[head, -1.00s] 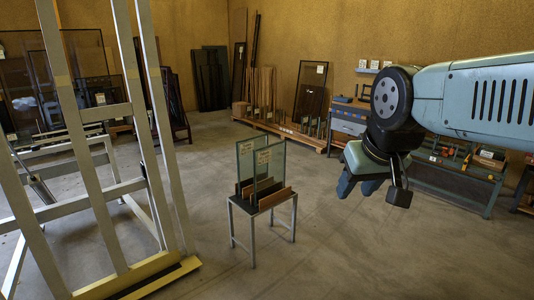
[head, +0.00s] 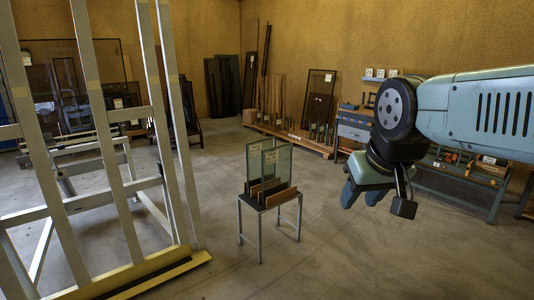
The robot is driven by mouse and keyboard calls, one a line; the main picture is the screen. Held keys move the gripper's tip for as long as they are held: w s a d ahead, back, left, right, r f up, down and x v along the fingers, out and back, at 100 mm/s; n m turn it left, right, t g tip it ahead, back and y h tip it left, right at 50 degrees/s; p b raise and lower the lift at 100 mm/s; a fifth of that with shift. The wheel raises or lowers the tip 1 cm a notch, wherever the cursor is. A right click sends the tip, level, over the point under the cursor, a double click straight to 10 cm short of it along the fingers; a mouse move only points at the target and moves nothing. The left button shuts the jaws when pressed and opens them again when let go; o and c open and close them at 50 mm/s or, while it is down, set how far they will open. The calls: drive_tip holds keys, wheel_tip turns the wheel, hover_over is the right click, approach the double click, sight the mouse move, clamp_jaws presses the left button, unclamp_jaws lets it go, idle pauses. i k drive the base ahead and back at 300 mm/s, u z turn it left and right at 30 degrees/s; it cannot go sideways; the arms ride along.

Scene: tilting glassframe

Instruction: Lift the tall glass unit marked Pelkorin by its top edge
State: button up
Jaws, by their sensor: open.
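Two upright glass panes stand close together in slots on a small grey metal stand (head: 281,208) in the middle of the floor. The rear pane (head: 252,158) shows partly behind the front pane (head: 284,166). Each seems to carry a small pale label near its top, too small to read, so I cannot tell which is marked Pelkorin. Both top edges are free. My gripper (head: 362,196) is open and empty, pointing down, to the right of the stand in the picture and apart from the glass.
A tall pale slatted frame (head: 131,205) with a yellow foot (head: 135,275) stands at the left, near the panes. A blue workbench (head: 470,190) is at the right behind my arm. Racks of sheets (head: 318,95) line the back wall. The floor around the stand is clear.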

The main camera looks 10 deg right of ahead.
sight(276, 161)
drive_tip(key=u, duration=0.1)
drive_tip(key=i, duration=0.95)
drive_tip(key=z, duration=0.1)
